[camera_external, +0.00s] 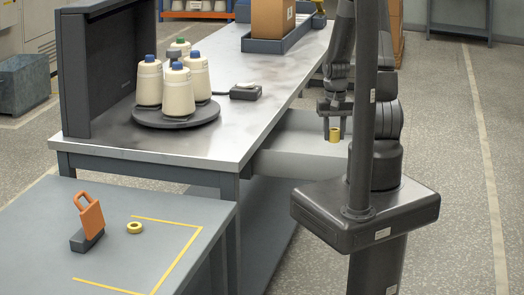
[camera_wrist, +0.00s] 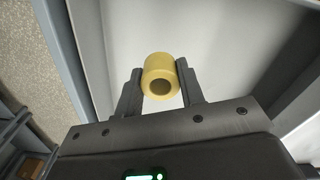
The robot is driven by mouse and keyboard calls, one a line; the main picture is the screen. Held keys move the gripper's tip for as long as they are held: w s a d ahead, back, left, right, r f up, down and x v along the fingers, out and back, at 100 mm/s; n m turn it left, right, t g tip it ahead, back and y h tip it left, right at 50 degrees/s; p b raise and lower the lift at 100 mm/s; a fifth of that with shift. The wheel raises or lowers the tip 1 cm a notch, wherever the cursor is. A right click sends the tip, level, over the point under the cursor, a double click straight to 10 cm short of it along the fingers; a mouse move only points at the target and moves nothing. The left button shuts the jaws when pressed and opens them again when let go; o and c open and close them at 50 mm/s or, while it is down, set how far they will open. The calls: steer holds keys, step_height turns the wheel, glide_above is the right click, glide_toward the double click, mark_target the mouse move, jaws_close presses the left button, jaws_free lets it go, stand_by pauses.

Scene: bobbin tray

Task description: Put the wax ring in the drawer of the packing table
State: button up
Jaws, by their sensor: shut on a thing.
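The wax ring (camera_external: 334,136) is a short, thick yellow ring with a dark hole. My gripper (camera_external: 334,128) is shut on it, and the wrist view shows the wax ring (camera_wrist: 158,66) between the two fingertips (camera_wrist: 160,84). The packing table (camera_external: 240,125) has a pale grey drawer (camera_external: 290,153) pulled out on its right side. The wax ring is held over the open drawer, and the drawer's pale floor (camera_wrist: 225,45) shows behind it in the wrist view. My column hides part of the drawer in the external view.
A dark turntable (camera_external: 178,118) with several cream bobbins (camera_external: 150,82) stands on the packing table, beside a small dark device (camera_external: 246,92). On the front-left table are a yellow tape roll (camera_external: 134,228) and an orange padlock-shaped thing (camera_external: 91,217). A cardboard box (camera_external: 272,18) stands farther back.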

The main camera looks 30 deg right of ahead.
steer(key=shift+f, duration=4.55)
steer(key=shift+f, duration=0.1)
steer(key=o, duration=1)
steer(key=shift+c, duration=0.2)
steer(key=s+a+r+n+t+h, duration=0.1)
steer(key=a+r, duration=0.2)
steer(key=r, duration=1)
steer(key=a+r+n+t, duration=0.1)
steer(key=a+r+t, duration=0.1)
steer(key=r, duration=1.2)
steer(key=s+a+r+n+t, duration=0.1)
steer(key=s+a+r, duration=0.1)
steer(key=s+r, duration=0.2)
steer(key=s+a+r+n+t+y, duration=0.1)
steer(key=s+a+r, duration=0.2)
steer(key=r, duration=0.3)
steer(key=shift+s+r+t, duration=0.3)
steer(key=shift+s+r, duration=0.05)
steer(key=shift+s, duration=0.1)
steer(key=shift+a, duration=0.1)
